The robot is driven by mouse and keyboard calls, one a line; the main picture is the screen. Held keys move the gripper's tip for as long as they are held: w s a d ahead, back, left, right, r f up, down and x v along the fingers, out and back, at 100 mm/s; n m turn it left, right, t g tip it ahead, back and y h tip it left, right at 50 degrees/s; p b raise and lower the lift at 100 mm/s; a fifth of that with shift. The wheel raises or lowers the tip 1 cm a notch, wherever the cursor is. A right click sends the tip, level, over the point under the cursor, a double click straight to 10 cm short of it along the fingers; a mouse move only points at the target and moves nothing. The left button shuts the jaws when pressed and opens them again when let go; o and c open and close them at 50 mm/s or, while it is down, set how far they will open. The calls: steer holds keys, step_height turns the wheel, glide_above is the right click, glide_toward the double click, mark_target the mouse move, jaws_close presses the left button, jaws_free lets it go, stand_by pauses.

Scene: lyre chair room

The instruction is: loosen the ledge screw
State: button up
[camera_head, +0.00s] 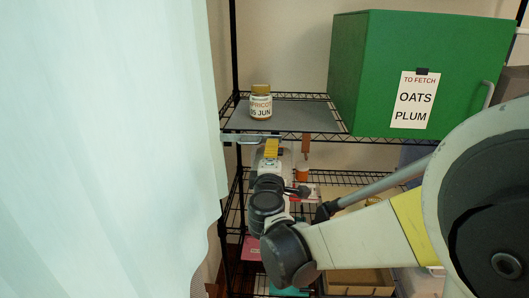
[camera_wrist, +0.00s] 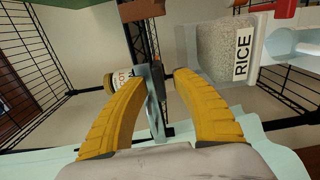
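My gripper (camera_wrist: 160,80) has two yellow fingers, spread apart in the wrist view. A narrow grey metallic strip (camera_wrist: 157,104) shows between them, with clear gaps on both sides; I cannot tell how deep it lies. In the head view my gripper (camera_head: 271,148) is just under the front edge of the upper wire shelf (camera_head: 290,135), by a pale ledge-like strip (camera_head: 245,139). I cannot make out the ledge screw in either view; it may be hidden by the gripper or too small.
A jar labelled apricot (camera_head: 261,104) stands on the shelf's grey mat (camera_head: 310,117); it also shows in the wrist view (camera_wrist: 118,77). A green box (camera_head: 370,70) with a note stands at right. A pale curtain (camera_head: 100,150) hangs close left. A RICE container (camera_wrist: 222,45) shows in the wrist view.

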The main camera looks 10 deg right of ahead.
steer(key=v, duration=1.2)
steer(key=s+d+f+m+g+b, duration=0.3)
steer(key=s+d+f+m+g, duration=0.4)
steer(key=s+d+f+m, duration=0.3)
steer(key=s+a+f+m+g+y+b, duration=0.1)
steer(key=s+a+f+m+g+y, duration=0.2)
steer(key=s, duration=0.5)
step_height(320, 180, down, 3)
steer(key=a+m+y, duration=0.1)
steer(key=a+y, duration=0.1)
steer(key=a, duration=0.1)
steer(key=shift+s+m+y+b, duration=0.25)
steer(key=shift+m+y+b, duration=0.05)
steer(key=shift+b, duration=0.05)
